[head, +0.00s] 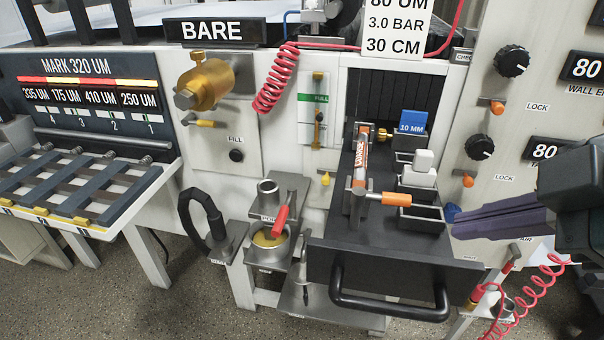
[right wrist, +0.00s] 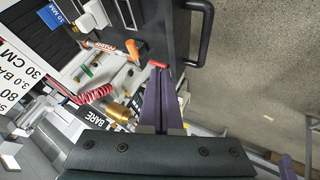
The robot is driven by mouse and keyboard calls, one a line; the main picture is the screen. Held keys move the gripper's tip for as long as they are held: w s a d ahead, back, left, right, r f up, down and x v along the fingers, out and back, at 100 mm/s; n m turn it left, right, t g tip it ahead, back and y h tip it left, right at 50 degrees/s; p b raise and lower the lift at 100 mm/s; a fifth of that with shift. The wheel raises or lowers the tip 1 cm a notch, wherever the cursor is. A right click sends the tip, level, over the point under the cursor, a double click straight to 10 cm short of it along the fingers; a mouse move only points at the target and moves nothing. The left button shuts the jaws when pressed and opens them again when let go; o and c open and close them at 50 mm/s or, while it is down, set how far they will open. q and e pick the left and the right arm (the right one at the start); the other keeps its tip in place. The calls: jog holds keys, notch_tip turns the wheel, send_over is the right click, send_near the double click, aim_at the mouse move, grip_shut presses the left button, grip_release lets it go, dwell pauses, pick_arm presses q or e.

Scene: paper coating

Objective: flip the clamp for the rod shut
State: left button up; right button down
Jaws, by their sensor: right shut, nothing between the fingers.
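A rod (head: 362,157) with an orange and white label lies in a cradle in the open dark drawer, in the head view. At its near end the clamp (head: 378,196) has a metal bar and an orange grip pointing right across the drawer. Whether the clamp is latched cannot be told. The orange grip also shows in the right wrist view (right wrist: 132,49). My right gripper (head: 456,222) is shut and empty, to the right of the orange grip and apart from it; its purple fingers also show in the right wrist view (right wrist: 161,72).
The drawer front (head: 375,268) has a black handle (head: 390,303). A red coiled hose (head: 540,290) hangs at lower right.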

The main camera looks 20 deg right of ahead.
aim_at(380, 199)
jog(key=shift+w+a+f, duration=0.1)
jog(key=shift+w+f, duration=0.05)
jog(key=b+x, duration=0.1)
jog(key=x, duration=0.9)
jog(key=shift+w+f, duration=0.1)
jog(key=shift+f, duration=0.1)
jog(key=shift+w+d+r+p, duration=0.2)
jog(key=shift+w+d+r, duration=0.15)
jog(key=shift+w, duration=0.2)
jog(key=shift+w+d+r+p, duration=0.2)
jog(key=shift+w+d, duration=0.2)
jog(key=shift+w, duration=0.15)
jog(key=shift+w+d, duration=0.25)
jog(key=shift+w, duration=0.2)
